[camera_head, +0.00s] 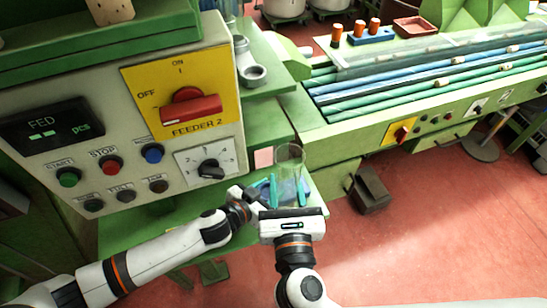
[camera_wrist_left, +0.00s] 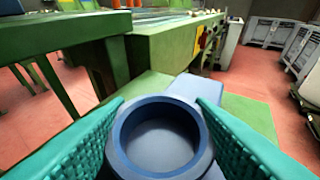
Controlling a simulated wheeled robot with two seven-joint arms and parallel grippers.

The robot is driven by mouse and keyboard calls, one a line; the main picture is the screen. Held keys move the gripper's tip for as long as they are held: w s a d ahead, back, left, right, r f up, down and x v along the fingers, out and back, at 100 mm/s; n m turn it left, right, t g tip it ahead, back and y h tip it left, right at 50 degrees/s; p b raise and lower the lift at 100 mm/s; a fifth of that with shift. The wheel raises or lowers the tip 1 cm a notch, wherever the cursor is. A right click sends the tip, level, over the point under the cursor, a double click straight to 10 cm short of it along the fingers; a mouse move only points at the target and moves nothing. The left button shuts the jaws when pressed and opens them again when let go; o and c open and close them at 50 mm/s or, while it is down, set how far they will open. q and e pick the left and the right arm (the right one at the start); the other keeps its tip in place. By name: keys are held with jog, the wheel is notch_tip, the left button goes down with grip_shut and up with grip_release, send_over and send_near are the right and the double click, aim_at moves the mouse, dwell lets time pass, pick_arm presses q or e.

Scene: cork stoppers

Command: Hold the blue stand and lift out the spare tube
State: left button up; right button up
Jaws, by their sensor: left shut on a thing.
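The blue stand (camera_wrist_left: 203,146) is in the left wrist view, a round ring with a dark hollow and a blue part behind it. I see no tube in that hollow. My left gripper (camera_wrist_left: 158,128) is shut on the stand, with a teal ribbed finger on each side of it. In the head view my left gripper (camera_head: 262,192) reaches in low at the centre, and only bits of blue show there. The clear tube (camera_head: 290,157) stands above my right gripper (camera_head: 288,192), whose teal fingers flank it. I cannot tell whether they touch it.
A control panel (camera_head: 105,172) with knobs and buttons stands close on the left. A green bench (camera_head: 345,130) with long blue and green tubes runs to the right. Behind it are orange-topped stoppers (camera_head: 374,25) and a red tray (camera_head: 414,27). Red floor (camera_head: 440,220) lies open at right.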

aim_at(296, 198)
jog(key=s, duration=0.2)
jog(key=s+d, duration=0.1)
jog(key=s, duration=0.1)
jog(key=s+d, duration=0.1)
jog(key=s, duration=0.1)
jog(key=shift+s, duration=0.15)
pick_arm(q)
jog(key=o, duration=1.2)
jog(key=v, duration=1.2)
jog(key=shift+r, duration=0.1)
